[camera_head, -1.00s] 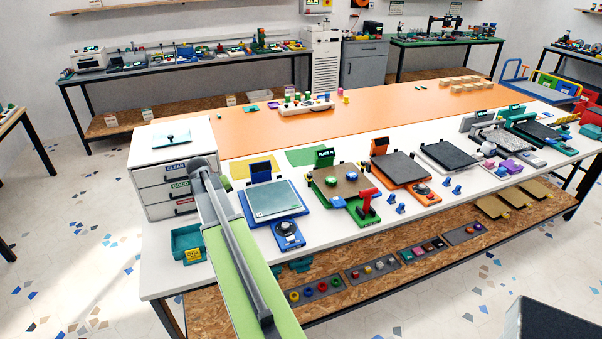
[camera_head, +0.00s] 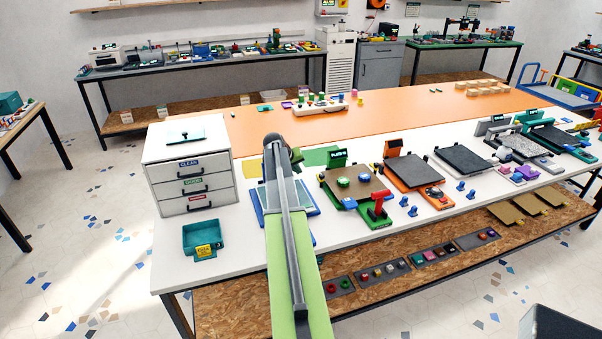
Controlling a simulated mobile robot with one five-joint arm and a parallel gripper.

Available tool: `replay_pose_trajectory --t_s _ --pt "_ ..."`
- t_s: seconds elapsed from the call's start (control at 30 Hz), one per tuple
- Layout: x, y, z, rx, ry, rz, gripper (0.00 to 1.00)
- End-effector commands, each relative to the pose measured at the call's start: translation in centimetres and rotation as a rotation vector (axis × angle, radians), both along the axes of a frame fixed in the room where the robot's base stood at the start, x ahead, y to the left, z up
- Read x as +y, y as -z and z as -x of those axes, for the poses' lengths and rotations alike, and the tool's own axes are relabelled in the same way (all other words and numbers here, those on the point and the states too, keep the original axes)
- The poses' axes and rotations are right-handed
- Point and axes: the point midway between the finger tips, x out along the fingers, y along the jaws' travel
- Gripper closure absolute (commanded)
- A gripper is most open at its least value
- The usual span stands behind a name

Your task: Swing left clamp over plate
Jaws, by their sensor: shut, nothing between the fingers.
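The green printer (camera_head: 379,215) stands right of my arm on the white bench, with a lit screen (camera_head: 336,157) at its back and a red lever-like part (camera_head: 377,204) at its front right. Its tan plate (camera_head: 352,189) carries two small rounded pieces, one at the left (camera_head: 343,182) and one at the right (camera_head: 364,178). I cannot tell which part is the left clamp. The blue printer (camera_head: 312,199) with a pale plate is largely covered by my arm. My gripper is not visible; the far end of my arm hides behind its own elbow.
A white drawer cabinet (camera_head: 188,177) and a teal bin (camera_head: 202,238) stand at the left. An orange printer (camera_head: 412,176) and a dark-plated one (camera_head: 464,160) stand to the right. Small blue parts (camera_head: 461,186) lie near the front edge. The orange mat (camera_head: 400,105) behind has free room.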

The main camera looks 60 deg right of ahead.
Motion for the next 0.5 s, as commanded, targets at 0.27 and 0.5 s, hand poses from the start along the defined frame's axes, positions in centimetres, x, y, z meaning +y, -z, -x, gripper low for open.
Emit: replay_pose_trajectory --t_s 0.27,0.5 --pt "-3.6 5.6 -0.3 0.001 0.0 0.001 1.0" --pt "-7.0 6.4 1.4 0.0 0.004 -0.001 1.0"
